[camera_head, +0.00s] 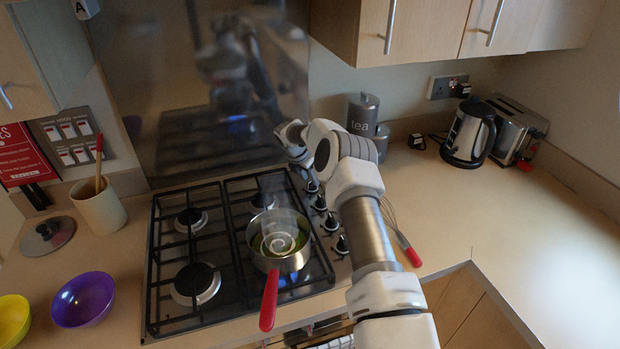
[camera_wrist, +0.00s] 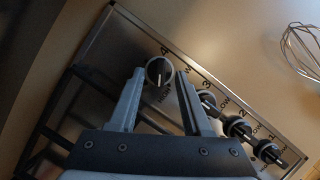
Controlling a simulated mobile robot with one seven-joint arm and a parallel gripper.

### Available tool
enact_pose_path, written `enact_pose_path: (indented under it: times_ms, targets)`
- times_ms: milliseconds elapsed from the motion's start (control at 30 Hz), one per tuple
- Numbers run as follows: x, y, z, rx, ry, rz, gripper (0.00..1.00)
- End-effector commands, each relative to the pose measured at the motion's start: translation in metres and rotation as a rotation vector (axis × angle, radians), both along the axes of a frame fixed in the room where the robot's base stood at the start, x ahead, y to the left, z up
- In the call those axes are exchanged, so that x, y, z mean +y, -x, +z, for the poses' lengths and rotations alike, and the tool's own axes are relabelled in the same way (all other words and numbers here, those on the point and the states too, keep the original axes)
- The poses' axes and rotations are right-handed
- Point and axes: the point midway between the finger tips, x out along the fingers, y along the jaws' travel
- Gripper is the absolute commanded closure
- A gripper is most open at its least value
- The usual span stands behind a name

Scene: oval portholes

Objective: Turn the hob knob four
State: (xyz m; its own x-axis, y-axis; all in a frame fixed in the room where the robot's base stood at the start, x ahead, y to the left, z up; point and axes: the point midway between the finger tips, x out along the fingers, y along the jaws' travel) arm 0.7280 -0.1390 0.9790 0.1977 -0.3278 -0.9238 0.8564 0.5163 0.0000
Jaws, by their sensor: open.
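Knob four (camera_wrist: 159,72) is a round dark knob with a pale rim on the hob's steel panel, beside a printed 4 in the wrist view. Its pointer bar lies close to upright in that picture. My gripper (camera_wrist: 160,76) is open, with one finger on each side of knob four. I cannot tell whether either finger touches it. In the head view my arm reaches to the back end of the knob row and partly hides that area. The hob (camera_head: 230,245) has black grates and several burners.
Three more knobs (camera_wrist: 237,127) run on along the panel, close to my right finger. A pan (camera_head: 280,240) with a red handle sits on the hob. A whisk (camera_head: 408,250) lies right of it. A tea canister (camera_head: 362,115) and kettle (camera_head: 469,132) stand behind.

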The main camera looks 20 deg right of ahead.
Motion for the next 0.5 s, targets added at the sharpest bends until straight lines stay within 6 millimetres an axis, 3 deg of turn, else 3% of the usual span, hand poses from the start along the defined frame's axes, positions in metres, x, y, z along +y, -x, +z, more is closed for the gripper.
enact_pose_path:
  times_ms: [467, 500]
  targets:
    - [-0.0035, -0.0019, -0.0101, 0.0, 0.0, -0.001, 0.51]
    - [-0.0035, -0.0018, -0.01, 0.0, 0.0, 0.0, 0.58]
